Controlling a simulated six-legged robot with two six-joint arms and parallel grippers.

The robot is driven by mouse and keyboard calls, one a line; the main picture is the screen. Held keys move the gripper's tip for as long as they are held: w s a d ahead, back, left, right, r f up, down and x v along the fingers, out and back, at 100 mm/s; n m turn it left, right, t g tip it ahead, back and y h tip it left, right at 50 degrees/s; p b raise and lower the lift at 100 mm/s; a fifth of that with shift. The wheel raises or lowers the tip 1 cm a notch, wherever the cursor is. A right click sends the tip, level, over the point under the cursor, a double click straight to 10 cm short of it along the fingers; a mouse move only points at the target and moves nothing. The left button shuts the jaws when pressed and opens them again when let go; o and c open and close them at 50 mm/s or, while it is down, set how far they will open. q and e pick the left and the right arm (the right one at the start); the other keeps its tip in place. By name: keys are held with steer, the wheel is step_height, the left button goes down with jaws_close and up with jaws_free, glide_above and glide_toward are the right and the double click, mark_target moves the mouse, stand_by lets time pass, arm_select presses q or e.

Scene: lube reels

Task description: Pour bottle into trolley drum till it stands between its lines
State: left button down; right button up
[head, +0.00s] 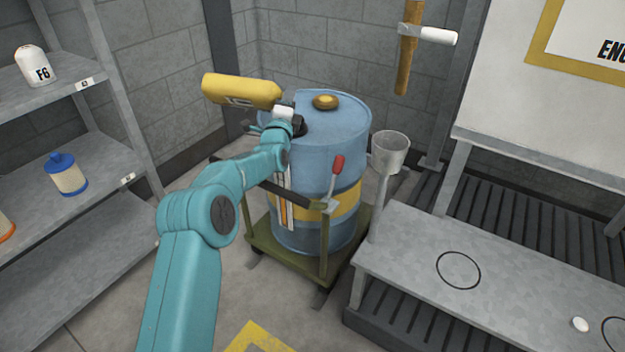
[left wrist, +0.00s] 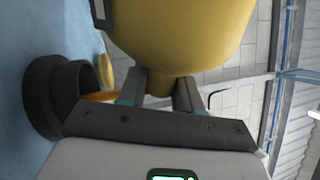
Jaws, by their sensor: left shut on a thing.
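The yellow bottle (head: 240,91) lies tilted almost level above the left edge of the blue trolley drum (head: 335,160). My left gripper (head: 284,114) is shut on the bottle's neck end. In the left wrist view the yellow bottle (left wrist: 185,35) fills the top, its neck between the fingers (left wrist: 160,88). A dark filler ring (left wrist: 55,95) on the drum sits just left of the neck. An orange streak (left wrist: 97,96) between them looks like liquid. A narrow gauge strip (head: 285,200) on the drum's front shows orange low down; its lines are too small to read. My right gripper is not in view.
The drum stands on an olive trolley (head: 290,262) with a red-handled lever (head: 337,165). A clear cup (head: 390,148) stands at its right, by a metal bench (head: 420,235). Shelves (head: 85,215) with containers are at left. A hammer (head: 408,50) hangs behind.

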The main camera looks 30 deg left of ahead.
arm_select(q)
steer(key=shift+r, duration=0.15)
stand_by(0.3)
steer(key=shift+w+a+m, duration=0.3)
steer(key=shift+w+a, duration=0.15)
steer(key=shift+w, duration=0.1)
steer(key=shift+s+d+b, duration=0.25)
steer(key=shift+s+b, duration=0.05)
steer(key=shift+b, duration=0.3)
steer(key=shift+s+d, duration=0.2)
steer(key=shift+s, duration=0.1)
steer(key=shift+r, duration=0.1)
